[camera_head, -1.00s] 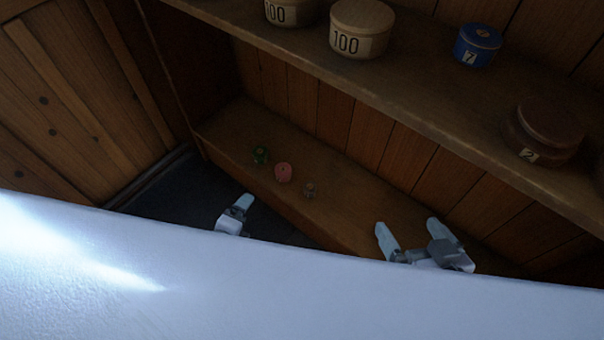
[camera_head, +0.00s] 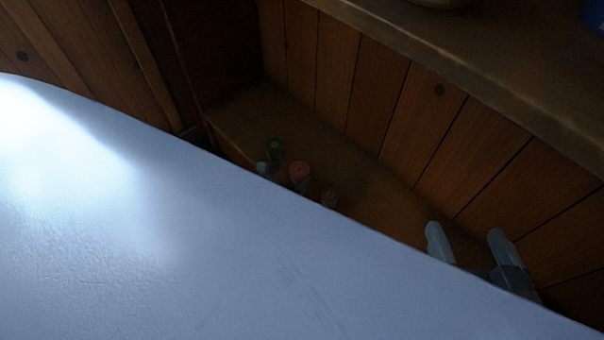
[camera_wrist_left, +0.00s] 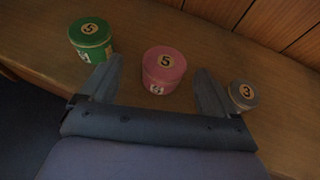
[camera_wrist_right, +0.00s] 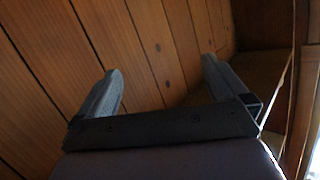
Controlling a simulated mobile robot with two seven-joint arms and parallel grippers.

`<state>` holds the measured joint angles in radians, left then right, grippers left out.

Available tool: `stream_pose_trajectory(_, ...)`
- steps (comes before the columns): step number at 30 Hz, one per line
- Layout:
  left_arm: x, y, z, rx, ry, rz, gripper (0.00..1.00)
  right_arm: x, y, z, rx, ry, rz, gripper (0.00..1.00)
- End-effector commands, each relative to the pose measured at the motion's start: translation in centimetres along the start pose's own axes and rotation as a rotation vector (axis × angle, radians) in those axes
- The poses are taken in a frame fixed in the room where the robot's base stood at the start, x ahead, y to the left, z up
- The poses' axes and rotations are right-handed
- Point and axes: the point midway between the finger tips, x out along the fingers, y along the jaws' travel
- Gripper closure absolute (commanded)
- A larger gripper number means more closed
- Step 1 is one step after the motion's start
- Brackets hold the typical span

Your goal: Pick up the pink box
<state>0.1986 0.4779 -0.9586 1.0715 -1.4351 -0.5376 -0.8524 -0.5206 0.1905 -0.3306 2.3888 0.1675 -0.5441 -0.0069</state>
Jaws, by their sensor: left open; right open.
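The pink box (camera_wrist_left: 163,68) is a round tin labelled 5. It stands upright on the lower shelf and also shows in the head view (camera_head: 299,171). In the left wrist view, my left gripper (camera_wrist_left: 158,82) is open, with one finger on each side of the pink box's near part; I cannot tell whether they touch it. In the head view, part of my left gripper (camera_head: 264,168) shows beside the boxes, mostly hidden by my white body. My right gripper (camera_head: 467,240) is open and empty over the right part of the shelf; its fingers also show in the right wrist view (camera_wrist_right: 160,80).
A green box (camera_wrist_left: 91,38) labelled 5 stands left of the pink box. A small grey box (camera_wrist_left: 243,94) labelled 3 stands right, close to a left gripper finger. A wooden plank wall (camera_head: 400,100) rises behind. An upper shelf (camera_head: 480,70) overhangs at the right.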

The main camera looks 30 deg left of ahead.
Motion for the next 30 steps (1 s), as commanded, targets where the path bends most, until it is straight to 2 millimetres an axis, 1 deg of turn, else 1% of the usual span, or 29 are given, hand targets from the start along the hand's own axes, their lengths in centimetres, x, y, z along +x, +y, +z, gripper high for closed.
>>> stream_pose_trajectory(1,0.8,-0.2,-0.3,-0.002,-0.001,0.000,0.11,-0.1,0.2,0.4,-0.015,0.008,0.006,0.00)
stream_pose_trajectory(6,3.3,-0.8,-0.5,-0.003,-0.002,0.000,0.11,-0.7,0.8,0.5,-0.081,0.050,0.033,0.00)
stream_pose_trajectory(9,4.4,-0.7,-0.5,-0.003,-0.001,0.000,0.11,-1.0,1.0,0.3,-0.113,0.070,0.045,0.00)
stream_pose_trajectory(12,4.8,-0.7,-0.4,-0.003,0.001,0.001,0.11,-1.2,1.1,0.1,-0.131,0.083,0.052,0.00)
stream_pose_trajectory(19,4.9,-0.7,-0.2,-0.004,0.002,0.001,0.11,-1.3,1.1,-0.1,-0.134,0.085,0.054,0.00)
stream_pose_trajectory(20,4.9,-0.7,-0.2,-0.004,0.001,0.001,0.17,-1.2,1.1,-0.1,-0.134,0.085,0.053,0.00)
stream_pose_trajectory(21,4.9,-0.7,-0.2,-0.004,0.002,0.001,0.30,-1.2,1.1,-0.1,-0.134,0.085,0.053,0.00)
stream_pose_trajectory(23,4.9,-0.7,-0.2,-0.004,0.002,0.001,0.50,-1.2,1.1,-0.1,-0.134,0.085,0.053,0.00)
stream_pose_trajectory(24,4.8,-0.7,-0.2,-0.004,0.002,0.001,0.63,-1.2,1.1,-0.1,-0.134,0.085,0.053,0.00)
stream_pose_trajectory(25,4.8,-0.7,-0.2,-0.004,0.002,0.001,0.66,-1.2,1.1,-0.1,-0.134,0.085,0.053,0.00)
stream_pose_trajectory(30,4.8,-0.7,-0.2,-0.004,0.001,0.001,0.67,-1.2,1.1,-0.2,-0.134,0.086,0.053,0.00)
